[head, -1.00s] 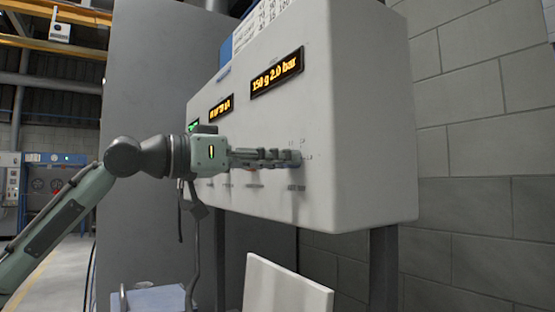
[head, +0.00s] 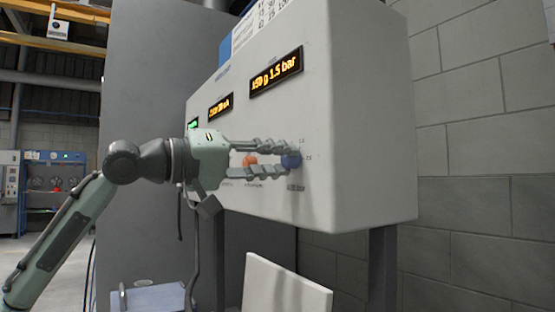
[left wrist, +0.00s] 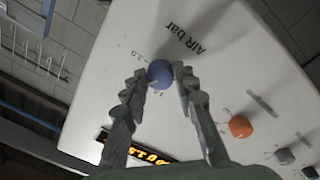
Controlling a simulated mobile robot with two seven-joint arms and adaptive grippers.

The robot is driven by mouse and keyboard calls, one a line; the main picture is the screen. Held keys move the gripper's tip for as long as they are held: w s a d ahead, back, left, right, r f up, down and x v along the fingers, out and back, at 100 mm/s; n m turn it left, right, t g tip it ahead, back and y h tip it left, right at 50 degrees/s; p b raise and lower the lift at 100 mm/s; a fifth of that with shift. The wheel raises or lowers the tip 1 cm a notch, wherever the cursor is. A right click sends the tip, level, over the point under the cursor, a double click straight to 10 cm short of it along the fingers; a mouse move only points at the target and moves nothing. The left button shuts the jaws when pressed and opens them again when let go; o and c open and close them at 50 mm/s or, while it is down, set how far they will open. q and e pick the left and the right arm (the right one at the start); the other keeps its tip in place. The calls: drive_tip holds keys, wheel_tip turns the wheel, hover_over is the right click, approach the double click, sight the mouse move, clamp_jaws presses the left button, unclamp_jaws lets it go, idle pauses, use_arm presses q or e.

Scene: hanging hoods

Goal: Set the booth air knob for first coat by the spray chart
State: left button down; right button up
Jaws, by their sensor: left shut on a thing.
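The blue air knob (head: 292,160) is on the front of the white control cabinet (head: 365,130), below a display (head: 276,74) that reads "150 g 1.5 bar". My left gripper (head: 288,159) has its two fingers on either side of this knob and is shut on it. In the left wrist view the blue knob (left wrist: 160,73) sits between the fingertips, with the print "AIR bar" and "2.0" near it. The spray chart (head: 262,20) shows in part at the top of the cabinet; its figures are too small to read surely. My right gripper is not in view.
An orange knob (head: 250,160) sits left of the blue one; grey knobs (left wrist: 284,156) lie beyond it in the left wrist view. A second display (head: 220,107) is to the left. A white panel (head: 285,288) stands below the cabinet, and a block wall (head: 485,150) is at the right.

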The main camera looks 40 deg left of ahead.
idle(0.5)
use_arm(q)
drive_tip(key=c, duration=1.2)
unclamp_jaws()
drive_tip(key=v, duration=1.2)
